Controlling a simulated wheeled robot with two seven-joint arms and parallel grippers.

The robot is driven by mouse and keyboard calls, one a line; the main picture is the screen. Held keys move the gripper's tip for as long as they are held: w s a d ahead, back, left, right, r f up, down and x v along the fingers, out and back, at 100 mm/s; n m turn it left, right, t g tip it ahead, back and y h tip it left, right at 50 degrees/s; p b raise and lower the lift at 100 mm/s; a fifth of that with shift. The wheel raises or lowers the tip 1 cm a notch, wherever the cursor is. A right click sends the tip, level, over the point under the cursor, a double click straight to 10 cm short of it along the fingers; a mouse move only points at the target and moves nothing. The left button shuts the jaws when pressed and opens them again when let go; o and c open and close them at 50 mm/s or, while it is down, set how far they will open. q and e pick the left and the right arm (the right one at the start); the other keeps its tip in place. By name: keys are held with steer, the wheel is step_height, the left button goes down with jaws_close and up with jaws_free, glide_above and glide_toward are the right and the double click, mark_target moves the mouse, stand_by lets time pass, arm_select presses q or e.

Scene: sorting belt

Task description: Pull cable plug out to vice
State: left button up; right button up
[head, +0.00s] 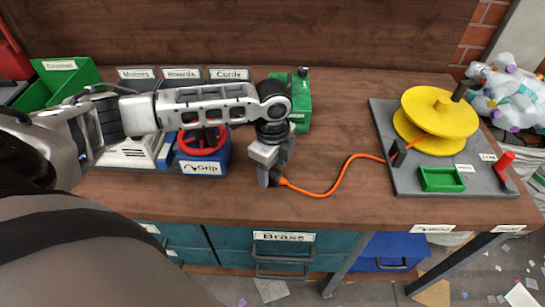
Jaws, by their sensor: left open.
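My left gripper (268,180) points down at the table in the middle of the view and is open. The orange cable (334,184) ends right at its fingers, with the plug end (283,181) beside or between them; the fingers partly hide it, so I cannot tell which. The cable curves right across the table to a small dark post and the yellow reel (436,113) on a grey board. The blue vice (222,158) with a red handwheel and "Grip" label stands left of the gripper, partly under my left arm. My right gripper is out of view.
A green box (300,98) stands behind the gripper. Labelled bins (137,73) and a green crate (66,82) are at the back left. The grey board (388,118) also bears a small green tray (441,179) and a red-handled lever (505,160). Table front centre is clear.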

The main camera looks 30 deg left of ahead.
arm_select(q)
step_height(320, 180, up, 16)
steer(key=shift+p, duration=0.3)
